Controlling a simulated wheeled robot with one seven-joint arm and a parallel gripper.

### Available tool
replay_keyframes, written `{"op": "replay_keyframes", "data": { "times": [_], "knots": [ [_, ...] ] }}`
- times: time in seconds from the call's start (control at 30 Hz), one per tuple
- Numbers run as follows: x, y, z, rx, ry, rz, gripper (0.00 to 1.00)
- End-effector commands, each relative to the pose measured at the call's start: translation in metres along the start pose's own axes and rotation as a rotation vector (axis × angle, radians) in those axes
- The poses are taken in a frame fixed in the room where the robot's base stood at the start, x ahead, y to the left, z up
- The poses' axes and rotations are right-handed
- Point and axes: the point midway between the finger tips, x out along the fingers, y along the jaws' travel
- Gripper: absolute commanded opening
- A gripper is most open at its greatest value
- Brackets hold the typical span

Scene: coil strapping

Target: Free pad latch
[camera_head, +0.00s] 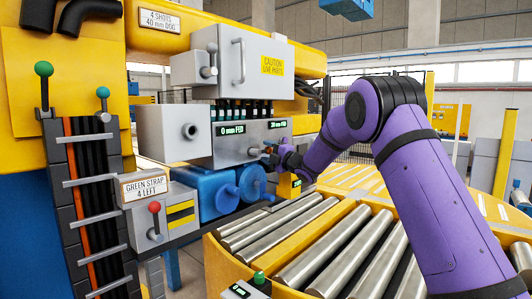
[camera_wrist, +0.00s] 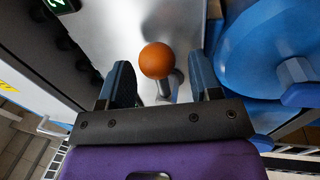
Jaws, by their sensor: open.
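An orange ball knob (camera_wrist: 156,60) on a short metal stem stands out from a grey metal face in the wrist view. I cannot tell for sure that it is the pad latch. My gripper (camera_wrist: 160,72) is open, with one dark blue finger on each side of the knob and a gap on both sides. In the head view my gripper (camera_head: 277,156) is at the right end of the grey strapping-head panel (camera_head: 241,143), just above a blue wheel (camera_head: 251,182). The knob is small and mostly hidden there.
The blue wheel also fills the right of the wrist view (camera_wrist: 270,45), close to my right finger. A roller conveyor (camera_head: 232,256) lies below my arm. A grey box with a red-knobbed lever (camera_head: 155,222) and a strap rack (camera_head: 72,190) stand left.

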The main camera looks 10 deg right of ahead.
Motion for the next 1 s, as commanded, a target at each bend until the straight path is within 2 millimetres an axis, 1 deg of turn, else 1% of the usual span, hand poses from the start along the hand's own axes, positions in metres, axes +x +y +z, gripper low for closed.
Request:
{"op": "replay_keyframes", "data": {
  "times": [0.03,0.13,0.4,0.43,0.47,0.5,0.57,0.6,0.67,0.7,1.0],
  "knots": [
    [0.0041,-0.0006,-0.0003,0.0,0.0,0.0,0.58],
    [0.0084,-0.0004,-0.0005,0.001,0.0,-0.001,0.58],
    [0.0097,0.0,-0.0005,0.001,0.0,0.0,0.58],
    [0.0097,0.0,-0.0005,0.001,0.0,0.0,0.56],
    [0.0097,-0.0001,-0.0005,0.001,0.0,-0.001,0.49],
    [0.0096,-0.0001,-0.0005,0.001,0.0,-0.001,0.4],
    [0.0096,-0.0001,-0.0005,0.001,0.0,-0.001,0.26],
    [0.0095,-0.0001,-0.0005,0.001,0.0,-0.001,0.17],
    [0.0095,-0.0001,-0.0004,0.001,0.0,-0.001,0.03],
    [0.0095,-0.0001,-0.0004,0.001,0.0,-0.001,0.0],
    [0.0098,0.0012,-0.0006,-0.03,0.007,-0.001,0.0]
  ]
}}
